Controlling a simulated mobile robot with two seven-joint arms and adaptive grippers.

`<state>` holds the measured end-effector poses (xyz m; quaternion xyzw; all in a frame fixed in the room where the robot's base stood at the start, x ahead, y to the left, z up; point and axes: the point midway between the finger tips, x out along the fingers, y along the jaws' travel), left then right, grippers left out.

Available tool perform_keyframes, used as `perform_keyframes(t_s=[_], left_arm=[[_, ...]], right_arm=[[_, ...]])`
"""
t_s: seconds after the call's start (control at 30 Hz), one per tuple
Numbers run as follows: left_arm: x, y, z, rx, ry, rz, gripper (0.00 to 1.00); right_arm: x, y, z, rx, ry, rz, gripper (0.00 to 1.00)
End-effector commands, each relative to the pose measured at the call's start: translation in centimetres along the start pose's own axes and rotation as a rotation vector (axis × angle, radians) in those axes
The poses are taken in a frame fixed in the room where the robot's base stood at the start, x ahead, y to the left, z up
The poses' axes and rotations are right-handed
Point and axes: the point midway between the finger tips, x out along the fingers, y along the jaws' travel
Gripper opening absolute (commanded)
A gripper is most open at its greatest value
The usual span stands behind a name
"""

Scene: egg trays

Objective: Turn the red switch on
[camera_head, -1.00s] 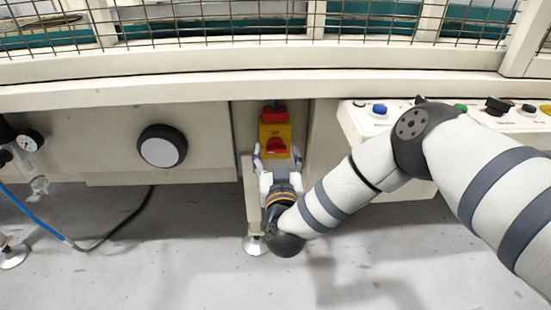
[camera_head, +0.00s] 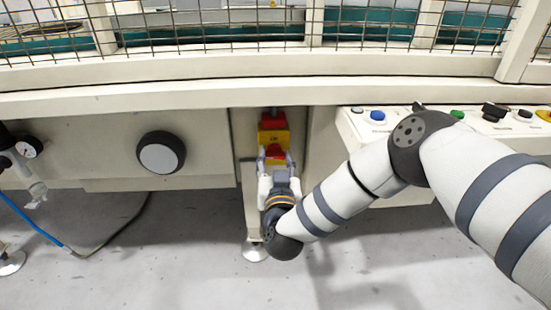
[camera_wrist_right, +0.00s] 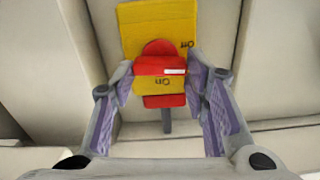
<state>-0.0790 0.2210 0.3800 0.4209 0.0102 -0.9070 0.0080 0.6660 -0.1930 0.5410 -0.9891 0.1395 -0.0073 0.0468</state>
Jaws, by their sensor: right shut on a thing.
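The red switch (camera_head: 275,151) is a red knob on a yellow plate (camera_head: 284,137), low on the machine front. A white mark on the knob points right in that view, between the two labels. My right gripper (camera_head: 275,157) is shut on the knob, one finger on each side; its fingers also show in the right wrist view (camera_wrist_right: 160,76).
A round black-and-white knob (camera_head: 161,153) is to the left on the beige panel. A button panel (camera_head: 362,127) with blue and green buttons is to the right, partly behind my right arm.

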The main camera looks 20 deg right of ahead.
Motion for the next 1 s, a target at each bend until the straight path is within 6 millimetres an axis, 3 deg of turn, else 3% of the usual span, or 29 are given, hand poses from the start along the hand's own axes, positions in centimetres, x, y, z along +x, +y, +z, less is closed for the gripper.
perform_keyframes(t_s=[1.0], left_arm=[[-1.8,-0.2,0.7,-0.003,0.029,-0.001,0.4]], right_arm=[[0.0,0.4,0.3,0.934,-0.003,0.002,0.14]])
